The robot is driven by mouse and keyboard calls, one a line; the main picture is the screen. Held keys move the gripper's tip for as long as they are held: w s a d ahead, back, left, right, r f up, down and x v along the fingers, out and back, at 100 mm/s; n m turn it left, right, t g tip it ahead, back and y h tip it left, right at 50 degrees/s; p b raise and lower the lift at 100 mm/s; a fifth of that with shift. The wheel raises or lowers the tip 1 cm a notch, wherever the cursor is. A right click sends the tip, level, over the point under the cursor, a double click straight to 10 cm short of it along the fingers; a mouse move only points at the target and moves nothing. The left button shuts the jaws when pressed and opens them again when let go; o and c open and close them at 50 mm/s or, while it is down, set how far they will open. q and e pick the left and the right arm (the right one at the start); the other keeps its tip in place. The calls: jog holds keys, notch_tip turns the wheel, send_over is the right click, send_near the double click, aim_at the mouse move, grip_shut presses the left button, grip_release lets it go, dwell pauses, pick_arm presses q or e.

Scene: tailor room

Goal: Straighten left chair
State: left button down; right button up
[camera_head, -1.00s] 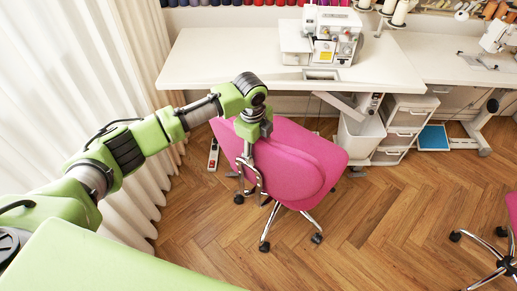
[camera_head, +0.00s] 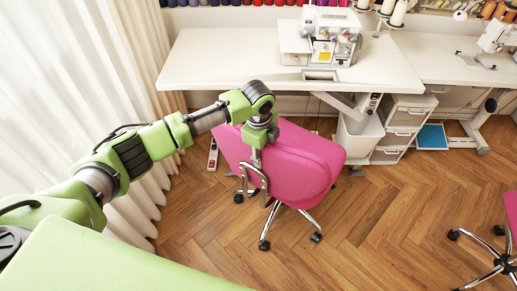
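The pink left chair (camera_head: 300,165) stands on wheels in front of the white sewing table (camera_head: 225,62). Its backrest faces me and is turned at an angle to the table edge. My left gripper (camera_head: 254,184) points down at the left edge of the backrest, with its fingers against or just beside the pink cushion. I cannot tell whether the fingers are closed on it. My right gripper is not in view.
A sewing machine (camera_head: 328,38) stands on the table. A white bin (camera_head: 357,137) and a drawer unit (camera_head: 400,130) are under it. Another pink chair (camera_head: 511,215) is at the right edge. A white curtain (camera_head: 70,60) hangs at left. Open floor lies between the chairs.

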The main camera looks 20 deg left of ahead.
aim_at(283, 160)
pick_arm(q)
jog(key=d+n, duration=0.2)
jog(key=d, duration=0.2)
jog(key=d+n+p, duration=0.1)
jog(key=d+n, duration=0.1)
jog(key=d, duration=0.2)
jog(key=d+n+p, duration=0.1)
jog(key=d, duration=0.4)
jog(key=shift+w+n+y, duration=0.25)
jog(key=shift+n+y, duration=0.15)
jog(key=shift+w+d+n, duration=0.3)
jog(key=shift+d+n, duration=0.1)
jog(key=shift+d, duration=0.35)
jog(key=c, duration=1.3)
grip_release()
notch_tip(283, 160, up, 12)
jog(key=s, duration=0.1)
jog(key=shift+s+d, duration=0.2)
jog(key=shift+s, duration=0.05)
